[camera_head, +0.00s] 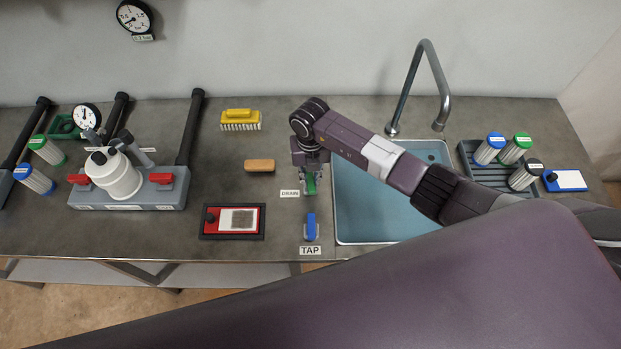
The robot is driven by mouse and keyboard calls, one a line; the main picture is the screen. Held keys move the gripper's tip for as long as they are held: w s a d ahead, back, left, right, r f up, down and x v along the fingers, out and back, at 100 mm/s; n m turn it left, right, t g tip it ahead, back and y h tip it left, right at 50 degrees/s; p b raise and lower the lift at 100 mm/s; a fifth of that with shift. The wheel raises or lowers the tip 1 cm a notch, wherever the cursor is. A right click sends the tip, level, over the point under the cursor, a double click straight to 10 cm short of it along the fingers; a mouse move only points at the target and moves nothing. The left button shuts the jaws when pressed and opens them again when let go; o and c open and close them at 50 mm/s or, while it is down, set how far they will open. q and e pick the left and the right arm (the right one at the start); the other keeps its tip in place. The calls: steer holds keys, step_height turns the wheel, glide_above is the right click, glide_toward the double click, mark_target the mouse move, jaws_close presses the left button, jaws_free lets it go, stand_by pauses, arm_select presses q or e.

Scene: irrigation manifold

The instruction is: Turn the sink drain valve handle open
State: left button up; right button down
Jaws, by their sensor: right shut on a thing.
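The sink drain valve handle (310,184) is green and sits on the counter beside the white "DRAIN" label (290,194), just left of the sink. My right gripper (310,179) points down over it and is shut on it, hiding its upper part. Only the lower end of the green handle shows, so its exact turn is hard to tell. The sink (385,215) is a blue-toned basin to the right of the handle. My left gripper is not in view.
A blue tap handle (311,226) stands close in front, by the "TAP" label (310,251). A grey manifold (128,197) stands farther left. The faucet (424,75) rises behind the sink.

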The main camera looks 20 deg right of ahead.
mark_target(310, 181)
steer(key=n+b, duration=0.3)
steer(key=shift+w+d+f+n, duration=0.1)
steer(key=shift+f+n, duration=0.1)
steer(key=shift+n, duration=0.1)
steer(key=n+b, duration=1)
steer(key=b, duration=0.1)
steer(key=shift+n+b, duration=0.3)
steer(key=shift+r+n+b, duration=0.2)
steer(key=shift+n+b, duration=1.1)
steer(key=shift+b, duration=0.05)
steer(key=c, duration=1.8)
jaws_free()
steer(key=shift+c, duration=0.2)
step_height(310, 181, up, 12)
